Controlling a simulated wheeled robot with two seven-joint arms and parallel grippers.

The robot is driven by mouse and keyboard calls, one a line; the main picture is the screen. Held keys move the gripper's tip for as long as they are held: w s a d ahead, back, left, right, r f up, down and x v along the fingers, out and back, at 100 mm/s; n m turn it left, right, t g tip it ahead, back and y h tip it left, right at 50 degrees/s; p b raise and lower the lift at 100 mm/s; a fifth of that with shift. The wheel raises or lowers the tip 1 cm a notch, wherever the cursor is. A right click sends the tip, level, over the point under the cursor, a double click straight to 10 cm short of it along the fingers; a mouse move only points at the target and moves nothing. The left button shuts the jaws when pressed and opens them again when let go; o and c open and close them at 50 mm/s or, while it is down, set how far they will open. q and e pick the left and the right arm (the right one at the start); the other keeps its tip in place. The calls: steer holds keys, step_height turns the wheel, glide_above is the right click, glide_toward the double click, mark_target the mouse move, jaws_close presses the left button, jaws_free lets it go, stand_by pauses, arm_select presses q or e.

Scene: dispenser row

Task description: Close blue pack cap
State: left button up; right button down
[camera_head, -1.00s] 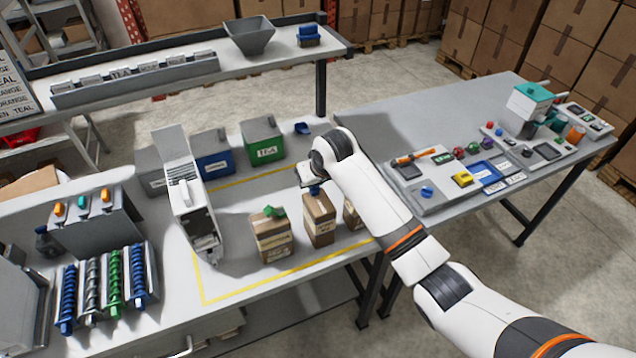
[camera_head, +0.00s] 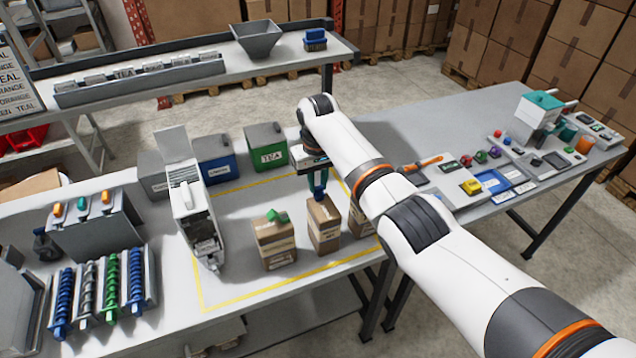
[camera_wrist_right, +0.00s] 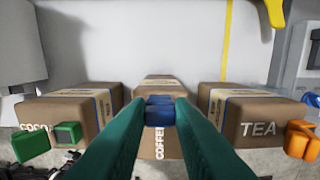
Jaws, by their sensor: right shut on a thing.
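The blue-capped pack (camera_head: 323,228) is a brown box standing in the middle of three packs on the bench. In the right wrist view this pack (camera_wrist_right: 157,88) reads COFFEE. Its blue cap (camera_wrist_right: 160,111) sits between the teal fingers of my right gripper (camera_wrist_right: 160,118). My right gripper (camera_head: 318,190) points down at the pack top and is shut on the cap. The fingers hide part of the cap, so I cannot tell whether it is fully seated. My left gripper is out of view.
A green-capped pack (camera_head: 274,246) stands to the left. A pack with an orange cap (camera_wrist_right: 302,137) stands to the right, partly behind my arm in the head view. A white dispenser (camera_head: 194,215) stands further left. Blue and green bins (camera_head: 266,148) are behind.

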steer(key=shift+s+f, duration=0.1)
steer(key=shift+f, duration=0.1)
stand_by(0.3)
steer(key=c, duration=1.2)
jaws_free()
steer(key=shift+c, duration=0.2)
steer(key=shift+r, duration=0.1)
step_height(320, 180, up, 12)
steer(key=b, duration=0.3)
